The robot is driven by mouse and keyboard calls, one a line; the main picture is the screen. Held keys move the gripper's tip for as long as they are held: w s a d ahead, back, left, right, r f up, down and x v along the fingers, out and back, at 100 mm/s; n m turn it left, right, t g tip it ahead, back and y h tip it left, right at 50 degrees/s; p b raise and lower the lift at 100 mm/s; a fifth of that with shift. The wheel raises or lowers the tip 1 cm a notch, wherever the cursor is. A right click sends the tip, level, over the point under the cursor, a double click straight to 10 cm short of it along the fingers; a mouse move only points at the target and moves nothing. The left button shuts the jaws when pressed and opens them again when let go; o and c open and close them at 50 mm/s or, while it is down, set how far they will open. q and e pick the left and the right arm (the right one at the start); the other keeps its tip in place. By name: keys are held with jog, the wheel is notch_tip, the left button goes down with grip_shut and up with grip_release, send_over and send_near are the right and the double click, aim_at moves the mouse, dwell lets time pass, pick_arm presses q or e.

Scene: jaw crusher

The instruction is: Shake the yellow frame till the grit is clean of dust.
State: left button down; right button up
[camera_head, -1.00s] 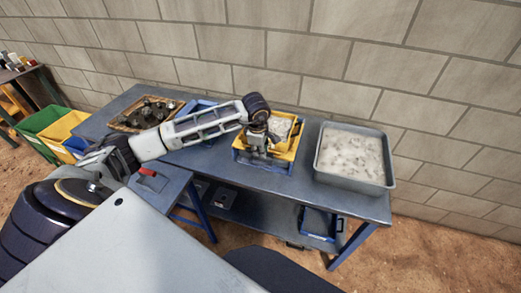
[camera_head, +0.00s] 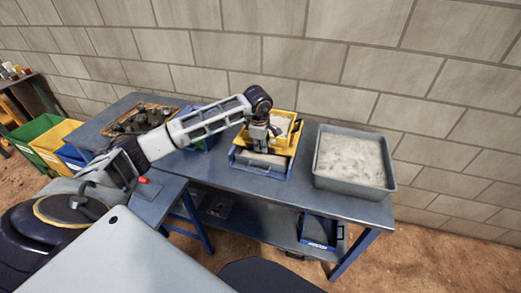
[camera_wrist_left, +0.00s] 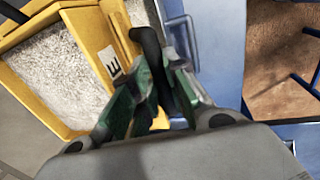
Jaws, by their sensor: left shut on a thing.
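The yellow frame (camera_head: 289,149) is over the blue tray (camera_head: 280,175) on the bench, set toward the tray's back. Pale grit (camera_head: 283,122) lies in the frame. The wrist view shows the grit (camera_wrist_left: 50,70) and a yellow wall (camera_wrist_left: 88,28) marked with an "E". My left gripper (camera_head: 259,146) is at the frame's front side, and its green-edged fingers (camera_wrist_left: 152,92) are shut around a black handle (camera_wrist_left: 150,45). Some pale material shows in the tray in front of the frame. Whether the frame touches the tray is unclear. My right gripper is out of view.
A grey tray of pale material (camera_head: 316,165) stands to the right on the bench. A wooden tray of dark rocks (camera_head: 140,118) is at the left end. Green (camera_head: 28,135) and yellow (camera_head: 52,140) bins stand beyond. The wall is close behind.

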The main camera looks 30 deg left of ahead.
pick_arm(q)
jog(key=c, duration=1.4)
grip_release()
jog(key=shift+r, duration=0.15)
jog(key=shift+s+d+r, duration=0.1)
jog(key=shift+s+r, duration=0.3)
jog(key=shift+r, duration=1.55)
jog(key=shift+s+d+r, duration=0.1)
jog(key=shift+s+r, duration=0.25)
jog(key=shift+r, duration=1.55)
jog(key=shift+s+d+r, duration=0.1)
jog(key=shift+s+r, duration=0.3)
jog(key=shift+r, duration=1.55)
